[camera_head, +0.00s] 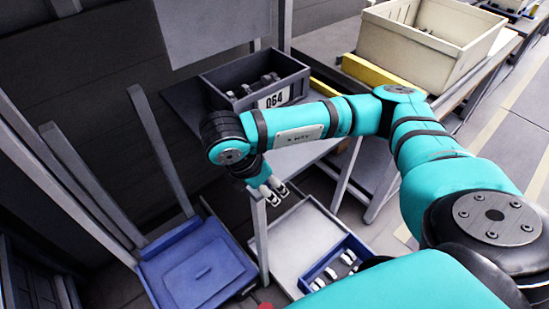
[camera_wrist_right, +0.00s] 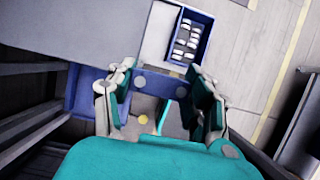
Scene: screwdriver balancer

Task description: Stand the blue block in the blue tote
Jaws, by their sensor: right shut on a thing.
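My right gripper (camera_head: 272,190) hangs at the end of the teal arm, above and to the right of the blue tote (camera_head: 190,265). In the right wrist view its two fingers (camera_wrist_right: 162,88) are apart, with a dark blue piece with pale round spots, seemingly the blue block (camera_wrist_right: 162,82), between them. The block cannot be made out in the head view. My left gripper is out of view.
Grey upright posts (camera_head: 163,150) stand behind and beside the tote, one (camera_head: 260,240) just under the gripper. A small blue bin (camera_head: 366,250) with several pale parts sits on a white tray (camera_head: 290,250).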

